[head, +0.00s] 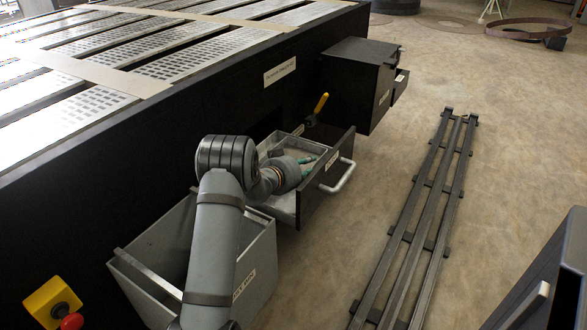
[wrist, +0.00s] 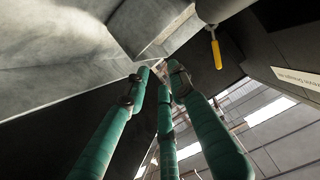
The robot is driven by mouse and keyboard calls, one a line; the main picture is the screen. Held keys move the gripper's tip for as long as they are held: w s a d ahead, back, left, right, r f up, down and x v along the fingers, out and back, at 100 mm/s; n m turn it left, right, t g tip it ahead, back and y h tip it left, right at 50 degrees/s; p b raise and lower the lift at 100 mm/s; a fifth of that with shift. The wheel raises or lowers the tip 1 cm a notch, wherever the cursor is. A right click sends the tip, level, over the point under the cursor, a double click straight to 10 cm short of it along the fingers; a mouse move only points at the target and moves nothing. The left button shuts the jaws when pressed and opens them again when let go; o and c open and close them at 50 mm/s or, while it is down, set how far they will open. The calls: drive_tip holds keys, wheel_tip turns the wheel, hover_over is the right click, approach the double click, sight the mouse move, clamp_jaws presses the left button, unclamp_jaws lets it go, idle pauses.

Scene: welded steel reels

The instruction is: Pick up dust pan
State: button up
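I cannot make out a dust pan for certain in either view. In the head view my gripper (head: 303,164) is over the open drawer (head: 345,160) in the side of the black bench, partly hidden by my wrist. In the wrist view my gripper's green fingers (wrist: 160,76) reach upward with their tips close together. Whether they hold anything is unclear. A pale grey surface (wrist: 60,40) with an angular edge lies beyond the tips. A yellow-handled tool (head: 320,103) is at the bench side above the drawer; its yellow handle also shows in the wrist view (wrist: 216,50).
A grey open bin (head: 252,268) stands below and left of the drawer. A black box (head: 358,75) juts from the bench farther back. A long dark steel rack (head: 425,220) lies on the floor at right. Bare floor separates it from the drawer.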

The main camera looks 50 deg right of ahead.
sight(315, 165)
wheel_tip(315, 165, down, 2)
drive_tip(key=shift+f, duration=0.1)
drive_tip(key=b+x, duration=0.1)
drive_tip(key=x, duration=0.6)
drive_tip(key=shift+d+b, duration=0.15)
drive_tip(key=shift+b, duration=0.2)
drive_tip(key=shift+d, duration=0.1)
drive_tip(key=shift+c, duration=1.1)
drive_tip(key=c, duration=0.4)
drive_tip(key=shift+w, duration=0.1)
drive_tip(key=shift+d+r, duration=0.1)
drive_tip(key=shift+r, duration=0.2)
